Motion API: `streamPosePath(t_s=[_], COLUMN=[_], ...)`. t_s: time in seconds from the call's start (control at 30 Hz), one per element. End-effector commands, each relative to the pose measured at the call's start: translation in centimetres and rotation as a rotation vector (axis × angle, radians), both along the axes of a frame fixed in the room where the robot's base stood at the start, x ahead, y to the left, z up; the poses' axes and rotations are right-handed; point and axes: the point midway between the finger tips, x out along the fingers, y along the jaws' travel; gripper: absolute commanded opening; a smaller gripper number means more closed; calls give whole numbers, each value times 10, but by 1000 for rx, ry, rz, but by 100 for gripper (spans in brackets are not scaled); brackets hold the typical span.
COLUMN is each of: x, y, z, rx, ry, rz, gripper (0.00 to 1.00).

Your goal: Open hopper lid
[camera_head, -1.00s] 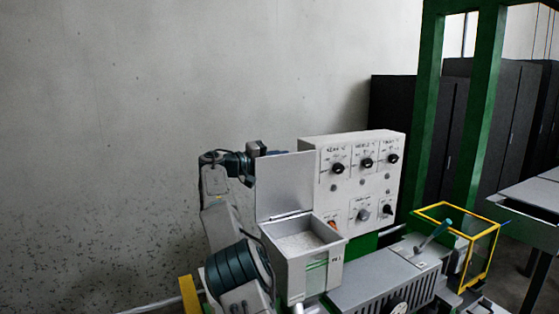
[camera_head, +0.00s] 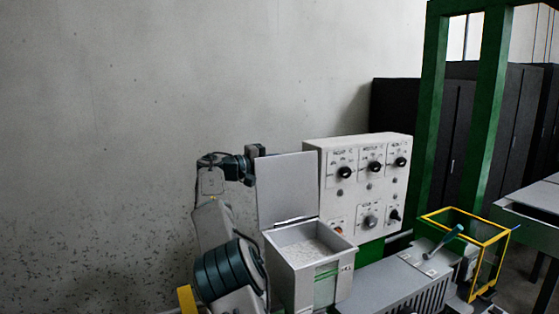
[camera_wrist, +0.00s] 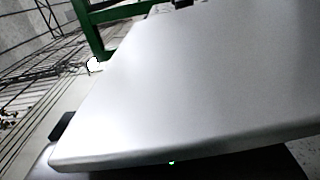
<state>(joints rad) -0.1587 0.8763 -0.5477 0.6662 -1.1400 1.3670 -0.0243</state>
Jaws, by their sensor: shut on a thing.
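The grey hopper (camera_head: 294,275) stands at the lower middle of the head view, its top open, with pale granules inside. Its flat grey lid (camera_head: 287,188) is raised upright on the hinge at the hopper's back edge. In the wrist view the lid (camera_wrist: 185,85) fills most of the picture as a smooth plate. My gripper (camera_head: 251,168) is at the lid's upper left edge in the head view and is shut on the lid. Its fingertips are mostly hidden by the lid. A dark finger (camera_wrist: 62,126) shows beside the lid's edge in the wrist view.
A control panel (camera_head: 362,180) with several black knobs stands right behind the lid. A grey machine bed (camera_head: 400,285), a yellow-framed guard (camera_head: 470,240) and a green frame (camera_head: 480,130) are to the right. The wall (camera_head: 150,110) on the left leaves free room.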

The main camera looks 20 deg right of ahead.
Motion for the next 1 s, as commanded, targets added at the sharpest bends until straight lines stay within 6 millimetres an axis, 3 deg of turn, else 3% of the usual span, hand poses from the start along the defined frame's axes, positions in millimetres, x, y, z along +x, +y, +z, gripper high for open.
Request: streamPosePath(t_s=[0.1,0.13,0.2,0.57,0.67,1.0], x=[1,1,1,1,1,-2], y=[0,0,0,7,19,95], z=[-4,-4,-4,-3,-3,-4], rx=[2,2,2,1,1,1], ry=[4,4,4,1,1,1], rz=[-2,-2,-2,3,3,4], gripper=[0,15,33,33,33,33])
